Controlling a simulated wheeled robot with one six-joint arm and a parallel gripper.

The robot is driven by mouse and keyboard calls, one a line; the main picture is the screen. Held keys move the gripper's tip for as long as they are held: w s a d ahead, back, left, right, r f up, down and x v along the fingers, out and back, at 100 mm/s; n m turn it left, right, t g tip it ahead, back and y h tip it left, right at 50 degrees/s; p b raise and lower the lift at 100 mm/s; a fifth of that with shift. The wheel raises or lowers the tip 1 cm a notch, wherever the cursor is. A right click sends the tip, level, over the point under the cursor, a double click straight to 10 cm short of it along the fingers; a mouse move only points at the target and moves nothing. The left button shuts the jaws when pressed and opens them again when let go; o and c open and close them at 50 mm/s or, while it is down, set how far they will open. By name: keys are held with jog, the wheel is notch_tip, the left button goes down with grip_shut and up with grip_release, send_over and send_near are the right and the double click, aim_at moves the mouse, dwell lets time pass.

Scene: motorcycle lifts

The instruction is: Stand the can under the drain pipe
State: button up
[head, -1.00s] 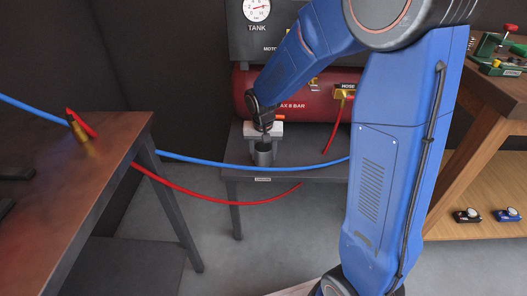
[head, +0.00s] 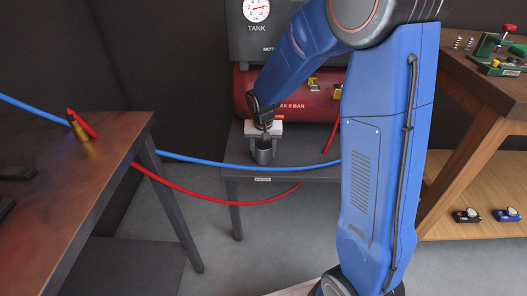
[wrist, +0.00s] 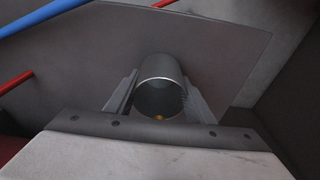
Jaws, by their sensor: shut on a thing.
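A grey metal can (head: 263,155) is upright at the low grey bench in front of the red tank in the head view. In the wrist view the can (wrist: 160,68) shows its open mouth, with a small orange-yellow spot inside it. My gripper (head: 263,144) is shut on the can, one finger on each side. I cannot tell whether the can's base touches the bench. I cannot make out the drain pipe; my arm covers part of the tank.
The red tank (head: 290,105) stands behind the bench (head: 300,172). A blue hose (head: 200,160) and a red hose (head: 210,202) hang across the front. A brown table (head: 95,150) is at left; a wooden workbench (head: 485,90) is at right.

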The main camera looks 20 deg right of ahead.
jog(key=shift+s+f, duration=0.25)
jog(key=shift+f, duration=0.25)
jog(key=o, duration=1.1)
jog(key=shift+s+f, duration=0.1)
jog(key=shift+s, duration=0.05)
jog(key=shift+r, duration=0.5)
notch_tip(320, 180, up, 11)
jog(key=s+d+r+n+t, duration=0.1)
jog(key=s+d+r, duration=0.1)
jog(key=s+r, duration=0.45)
jog(key=s+d+r+n, duration=0.1)
jog(key=s+d+r, duration=0.2)
jog(key=s, duration=0.7)
jog(key=s+d+n+t, duration=0.1)
jog(key=s+d+t, duration=0.1)
jog(key=s, duration=1.4)
jog(key=shift+s+f+n, duration=0.15)
jog(key=shift+f+n, duration=0.15)
jog(key=shift+f, duration=0.1)
